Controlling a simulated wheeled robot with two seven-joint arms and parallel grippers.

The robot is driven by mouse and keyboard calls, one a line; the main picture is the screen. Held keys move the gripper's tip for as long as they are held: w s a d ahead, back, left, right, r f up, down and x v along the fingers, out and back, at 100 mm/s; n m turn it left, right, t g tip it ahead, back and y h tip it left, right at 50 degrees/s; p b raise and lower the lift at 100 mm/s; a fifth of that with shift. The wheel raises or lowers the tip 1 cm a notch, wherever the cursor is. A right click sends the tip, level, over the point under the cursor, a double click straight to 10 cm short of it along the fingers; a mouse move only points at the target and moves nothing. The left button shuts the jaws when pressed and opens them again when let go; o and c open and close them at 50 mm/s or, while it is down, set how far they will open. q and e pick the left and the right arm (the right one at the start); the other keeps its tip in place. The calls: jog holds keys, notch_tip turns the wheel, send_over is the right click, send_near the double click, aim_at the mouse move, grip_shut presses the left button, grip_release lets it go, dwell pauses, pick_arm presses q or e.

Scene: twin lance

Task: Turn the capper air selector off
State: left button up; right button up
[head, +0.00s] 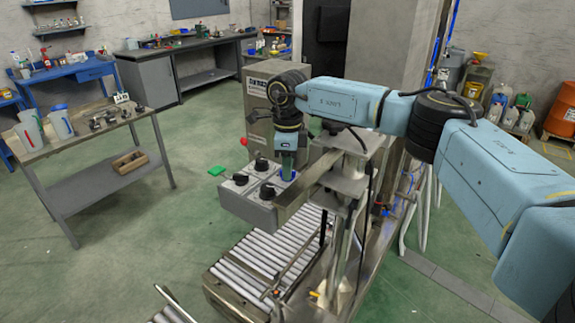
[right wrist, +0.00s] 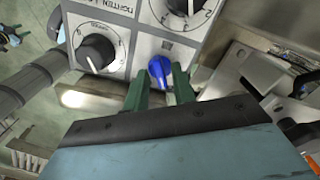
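A grey control box (head: 246,207) carries several black dials and one blue selector knob (head: 291,175) at its right corner. In the right wrist view the blue knob (right wrist: 160,68) points down the picture, towards my gripper. My right gripper (head: 288,168) reaches down over this corner from above. In the wrist view its green fingertips (right wrist: 159,76) are apart, one on each side of the knob's pointed end. I cannot tell whether they touch it. The knob's label is not readable. My left gripper is not in view.
Black dials (right wrist: 97,52) sit close beside the blue knob. A metal bracket and frame (head: 350,180) stand right of the box, and a roller conveyor (head: 262,258) lies below. A bench with jugs (head: 95,130) stands left; the green floor between is mostly clear.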

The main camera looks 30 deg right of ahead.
grip_shut()
jog(key=shift+m, duration=0.4)
jog(key=m+p, duration=0.1)
jog(key=m, duration=0.4)
jog(key=shift+r+m+p, duration=0.1)
jog(key=shift+m+p, duration=0.2)
jog(key=m+p, duration=0.1)
jog(key=m, duration=0.4)
jog(key=shift+m, duration=0.4)
jog(key=shift+o, duration=1)
grip_release()
